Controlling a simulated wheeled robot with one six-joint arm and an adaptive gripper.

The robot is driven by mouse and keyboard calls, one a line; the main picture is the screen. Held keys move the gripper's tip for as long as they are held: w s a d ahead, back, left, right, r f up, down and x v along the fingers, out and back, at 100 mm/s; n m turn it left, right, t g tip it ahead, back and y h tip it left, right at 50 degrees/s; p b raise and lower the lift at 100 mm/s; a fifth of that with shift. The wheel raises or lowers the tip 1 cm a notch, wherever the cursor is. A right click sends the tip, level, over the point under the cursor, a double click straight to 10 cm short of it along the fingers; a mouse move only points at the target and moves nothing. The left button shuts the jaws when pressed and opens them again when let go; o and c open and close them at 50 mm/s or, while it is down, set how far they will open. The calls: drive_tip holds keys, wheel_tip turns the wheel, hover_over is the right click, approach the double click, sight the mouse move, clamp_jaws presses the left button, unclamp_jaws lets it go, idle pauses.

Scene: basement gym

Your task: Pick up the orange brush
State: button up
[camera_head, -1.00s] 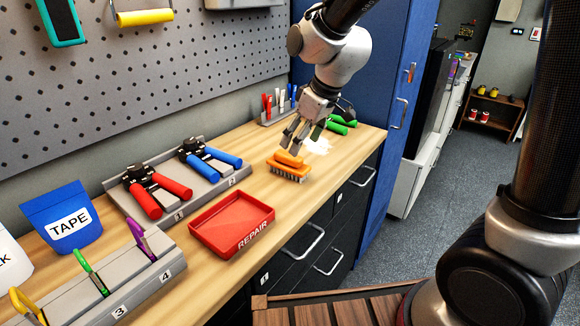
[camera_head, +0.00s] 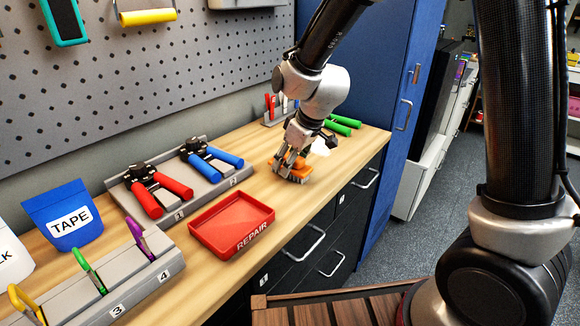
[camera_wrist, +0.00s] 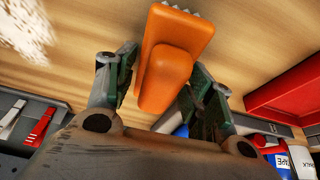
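The orange brush (camera_head: 303,173) lies bristles down on the wooden worktop, near its front edge, in the head view. My gripper (camera_head: 290,166) is lowered over it. In the wrist view the orange brush (camera_wrist: 168,62) shows its raised handle between the two green-padded fingers of my gripper (camera_wrist: 166,82). The fingers stand on either side of the handle, with a small gap visible at the left one. The gripper looks open. The brush still rests on the worktop, and my fingers partly hide it in the head view.
A red tray (camera_head: 232,222) marked REPAIR sits left of the brush. Red-handled (camera_head: 160,190) and blue-handled (camera_head: 212,158) tools lie in a grey holder behind it. Green handles (camera_head: 343,125) lie beyond my gripper. A blue cabinet (camera_head: 385,90) stands at the worktop's far end.

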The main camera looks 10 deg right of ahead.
drive_tip(key=c, duration=0.5)
drive_tip(key=shift+c, duration=0.2)
wheel_tip(320, 180, up, 10)
drive_tip(key=o, duration=0.5)
drive_tip(key=c, duration=0.3)
drive_tip(key=shift+d, duration=0.1)
drive_tip(key=shift+c, duration=0.2)
